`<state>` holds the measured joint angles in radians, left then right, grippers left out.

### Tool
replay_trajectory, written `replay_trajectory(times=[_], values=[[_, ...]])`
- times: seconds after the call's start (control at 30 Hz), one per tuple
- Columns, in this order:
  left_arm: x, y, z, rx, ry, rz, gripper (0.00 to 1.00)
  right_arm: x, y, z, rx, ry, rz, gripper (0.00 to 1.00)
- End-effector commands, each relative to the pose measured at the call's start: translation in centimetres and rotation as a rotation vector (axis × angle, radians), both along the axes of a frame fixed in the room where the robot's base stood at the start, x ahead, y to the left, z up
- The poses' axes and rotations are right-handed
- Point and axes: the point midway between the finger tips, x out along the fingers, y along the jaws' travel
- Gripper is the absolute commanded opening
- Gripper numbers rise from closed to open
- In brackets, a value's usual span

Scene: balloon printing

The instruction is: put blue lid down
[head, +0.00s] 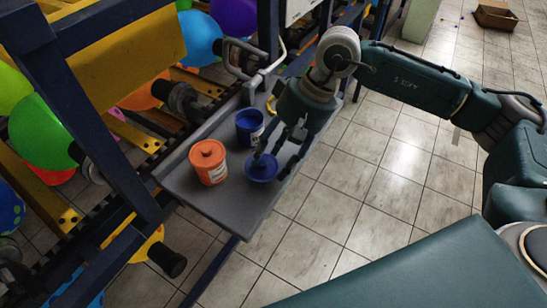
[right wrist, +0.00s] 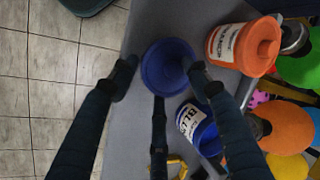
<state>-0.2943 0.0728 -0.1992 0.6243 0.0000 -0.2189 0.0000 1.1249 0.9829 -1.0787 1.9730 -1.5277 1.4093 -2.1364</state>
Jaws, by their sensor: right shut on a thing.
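The blue lid (head: 262,168) is at the tray's near right edge in the head view, low over the grey surface or on it; I cannot tell which. The lid also shows in the right wrist view (right wrist: 166,62), between dark fingers. My right gripper (head: 267,158) is shut on the lid from above, and its fingers hide part of it. The open blue container (head: 247,128) stands upright behind the lid, without a cover. It is labelled in the right wrist view (right wrist: 203,130). My left gripper is not in view.
An orange container (head: 210,170) with its orange lid on stands left of the blue lid. The grey tray (head: 235,208) has bare room in front. A blue and yellow machine frame with balloons (head: 38,130) borders it on the left. Tiled floor lies to the right.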

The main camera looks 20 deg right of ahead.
Motion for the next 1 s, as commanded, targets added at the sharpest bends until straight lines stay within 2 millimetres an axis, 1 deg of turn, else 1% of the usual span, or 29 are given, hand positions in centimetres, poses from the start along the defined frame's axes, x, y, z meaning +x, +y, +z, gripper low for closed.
replay_trajectory(times=[0.03,0.1,0.2,0.4,1.0], values=[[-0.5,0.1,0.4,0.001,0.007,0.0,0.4,-0.1,0.0,-0.5,-0.001,0.002,0.0,0.37],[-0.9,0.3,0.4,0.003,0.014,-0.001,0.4,0.0,0.0,-1.1,0.0,0.0,0.0,0.37],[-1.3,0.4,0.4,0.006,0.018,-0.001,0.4,0.0,0.0,-1.5,0.0,-0.001,0.001,0.37],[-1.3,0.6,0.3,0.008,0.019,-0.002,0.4,0.0,0.0,-1.5,0.0,-0.002,0.0,0.37],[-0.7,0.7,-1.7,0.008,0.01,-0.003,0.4,-0.2,-0.1,-3.1,-0.005,0.005,0.001,0.37]])
